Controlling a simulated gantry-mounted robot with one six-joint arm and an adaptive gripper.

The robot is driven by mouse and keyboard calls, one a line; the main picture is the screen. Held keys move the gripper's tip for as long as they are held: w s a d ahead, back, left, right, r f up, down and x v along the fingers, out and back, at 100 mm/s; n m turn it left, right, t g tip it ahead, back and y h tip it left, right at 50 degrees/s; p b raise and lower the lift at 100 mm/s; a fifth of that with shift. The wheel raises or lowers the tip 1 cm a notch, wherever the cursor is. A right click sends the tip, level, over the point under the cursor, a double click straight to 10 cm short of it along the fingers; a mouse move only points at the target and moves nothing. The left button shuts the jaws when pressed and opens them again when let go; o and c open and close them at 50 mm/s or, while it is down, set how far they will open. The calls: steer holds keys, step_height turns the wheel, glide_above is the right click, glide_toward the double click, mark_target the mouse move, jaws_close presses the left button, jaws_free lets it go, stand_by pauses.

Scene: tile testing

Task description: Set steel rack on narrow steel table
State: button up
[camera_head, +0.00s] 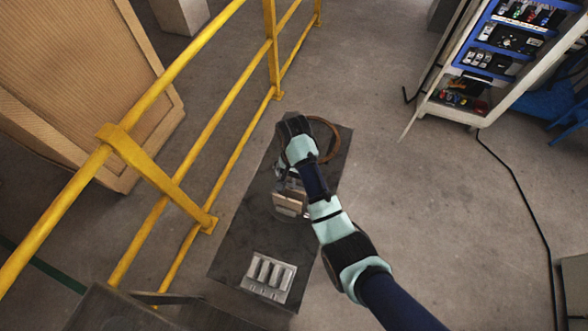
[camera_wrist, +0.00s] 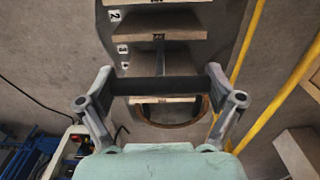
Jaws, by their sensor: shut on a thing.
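The narrow steel table (camera_head: 232,240) is a long dark top running through the middle of the head view. My gripper (camera_wrist: 160,92) is over it and is shut on the dark crossbar of the steel rack (camera_wrist: 160,85). In the wrist view the rack carries tan tiles in slots with white number labels. In the head view the rack (camera_head: 290,201) shows as a grey and beige block below my gripper, partly hidden by my arm. I cannot tell whether its underside touches the table top.
A grey slotted metal holder (camera_head: 268,277) sits on the table's near end. A brown ring (camera_head: 331,137) lies at the far end. A yellow railing (camera_head: 185,190) runs close along the left. A shelf cabinet (camera_head: 490,60) stands far right. Floor right of the table is mostly clear.

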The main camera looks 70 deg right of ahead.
mark_target(294, 186)
steer(key=shift+w+d+f+b, duration=0.1)
steer(key=shift+f+b, duration=0.85)
steer(key=shift+f, duration=2.85)
steer(key=shift+f, duration=0.15)
steer(key=o, duration=1.5)
steer(key=shift+f, duration=0.1)
step_height(294, 186, up, 12)
steer(key=p, duration=0.3)
steer(key=shift+r+p, duration=0.2)
steer(key=shift+p, duration=0.15)
